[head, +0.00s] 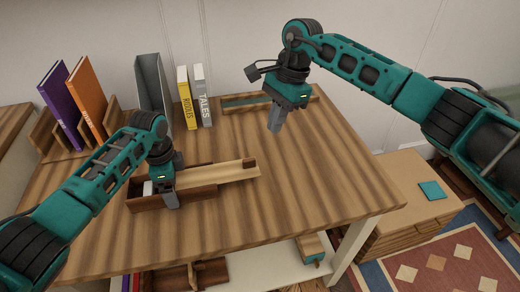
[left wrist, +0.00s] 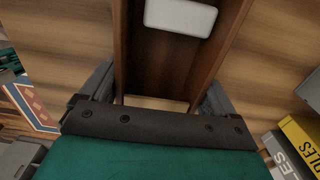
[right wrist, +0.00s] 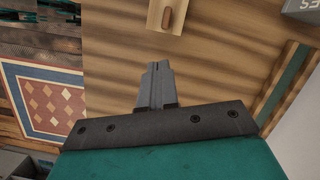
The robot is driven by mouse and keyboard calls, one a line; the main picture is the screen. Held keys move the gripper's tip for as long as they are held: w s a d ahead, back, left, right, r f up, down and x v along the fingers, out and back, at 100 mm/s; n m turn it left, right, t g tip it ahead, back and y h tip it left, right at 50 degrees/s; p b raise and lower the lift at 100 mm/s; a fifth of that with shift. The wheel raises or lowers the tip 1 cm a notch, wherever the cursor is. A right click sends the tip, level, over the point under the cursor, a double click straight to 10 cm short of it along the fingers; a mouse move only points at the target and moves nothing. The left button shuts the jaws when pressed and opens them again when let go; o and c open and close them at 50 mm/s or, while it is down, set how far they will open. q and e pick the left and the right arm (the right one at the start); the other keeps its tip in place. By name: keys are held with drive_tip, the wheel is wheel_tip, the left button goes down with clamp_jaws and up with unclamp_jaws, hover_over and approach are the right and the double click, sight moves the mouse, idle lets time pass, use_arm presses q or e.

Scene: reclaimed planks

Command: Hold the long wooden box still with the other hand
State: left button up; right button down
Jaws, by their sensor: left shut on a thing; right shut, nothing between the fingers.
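The long wooden box (head: 150,206) lies on the left part of the table, dark brown. A lighter lid (head: 222,172) with a small dark block (head: 249,162) at its end extends to the right beyond the box. A white object (left wrist: 181,17) sits inside the open left part. My left gripper (head: 171,200) is shut on the box, with its fingers on either side of the walls in the left wrist view (left wrist: 158,105). My right gripper (head: 274,122) is shut and empty above the table, apart from the box. The block also shows in the right wrist view (right wrist: 173,15).
A long teal-floored wooden tray (head: 236,101) lies at the table's back. A purple book (head: 60,105), orange book (head: 88,95), grey file holder (head: 152,90), yellow book (head: 186,97) and grey book (head: 203,95) stand at the back left. The table's right side is clear.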

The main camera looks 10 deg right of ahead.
drive_tip(key=d+m+y, duration=0.1)
drive_tip(key=d+m, duration=0.3)
drive_tip(key=d, duration=0.1)
drive_tip(key=shift+y, duration=0.3)
drive_tip(key=x, duration=0.9)
drive_tip(key=shift+a+f, duration=0.15)
drive_tip(key=shift+f, duration=0.05)
drive_tip(key=shift+w+a+r, duration=0.1)
drive_tip(key=shift+a+r, duration=0.05)
drive_tip(key=shift+a, duration=1.8)
drive_tip(key=shift+a, duration=0.1)
hover_over(209, 175)
drive_tip(key=d, duration=0.3)
drive_tip(key=shift+d, duration=0.1)
use_arm(q)
drive_tip(key=shift+d, duration=0.1)
use_arm(e)
drive_tip(key=shift+a, duration=0.5)
